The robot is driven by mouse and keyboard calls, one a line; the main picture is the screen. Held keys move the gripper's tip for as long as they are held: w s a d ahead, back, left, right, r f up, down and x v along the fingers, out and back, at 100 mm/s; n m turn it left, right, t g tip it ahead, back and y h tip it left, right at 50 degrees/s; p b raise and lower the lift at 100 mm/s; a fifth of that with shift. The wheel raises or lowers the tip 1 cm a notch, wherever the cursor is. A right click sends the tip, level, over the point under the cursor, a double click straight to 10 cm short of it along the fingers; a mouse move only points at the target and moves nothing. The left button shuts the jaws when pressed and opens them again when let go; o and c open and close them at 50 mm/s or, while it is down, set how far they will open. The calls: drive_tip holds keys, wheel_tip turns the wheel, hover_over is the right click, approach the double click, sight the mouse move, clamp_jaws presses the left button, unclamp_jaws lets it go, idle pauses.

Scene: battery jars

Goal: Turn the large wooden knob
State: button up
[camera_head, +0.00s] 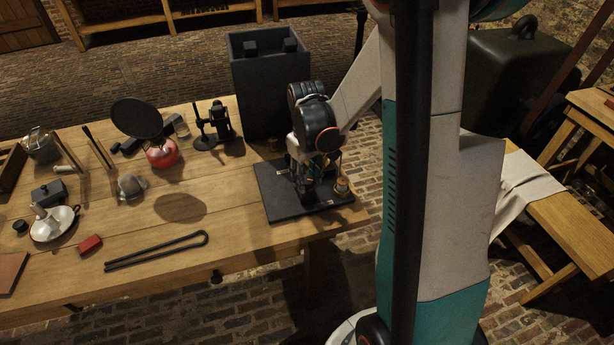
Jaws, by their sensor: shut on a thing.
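A flat dark board (285,208) lies at the right end of the wooden table and carries a small apparatus. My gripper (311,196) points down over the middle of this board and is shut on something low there. The held thing is mostly hidden behind my fingers and wrist; I take it to be the large wooden knob, but its shape and angle cannot be made out. A small brass-coloured post (342,187) stands on the board just right of my gripper.
A tall dark box (262,90) stands behind the board. Left on the wooden table (235,225) are long black tongs (155,251), a red block (89,244), a white candle dish (52,224) and a red burner (164,155) under a black disc. My arm hides much of the right side.

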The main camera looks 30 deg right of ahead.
drive_tip(key=m, duration=0.4)
drive_tip(key=shift+m, duration=0.3)
drive_tip(key=m, duration=0.3)
drive_tip(key=shift+m, duration=0.4)
drive_tip(key=m, duration=1.2)
drive_tip(key=shift+w+m, duration=0.1)
drive_tip(key=shift+m, duration=0.2)
drive_tip(key=m, duration=0.3)
drive_tip(key=shift+m, duration=0.3)
drive_tip(key=m, duration=0.4)
drive_tip(key=shift+m, duration=1.9)
drive_tip(key=shift+m, duration=0.3)
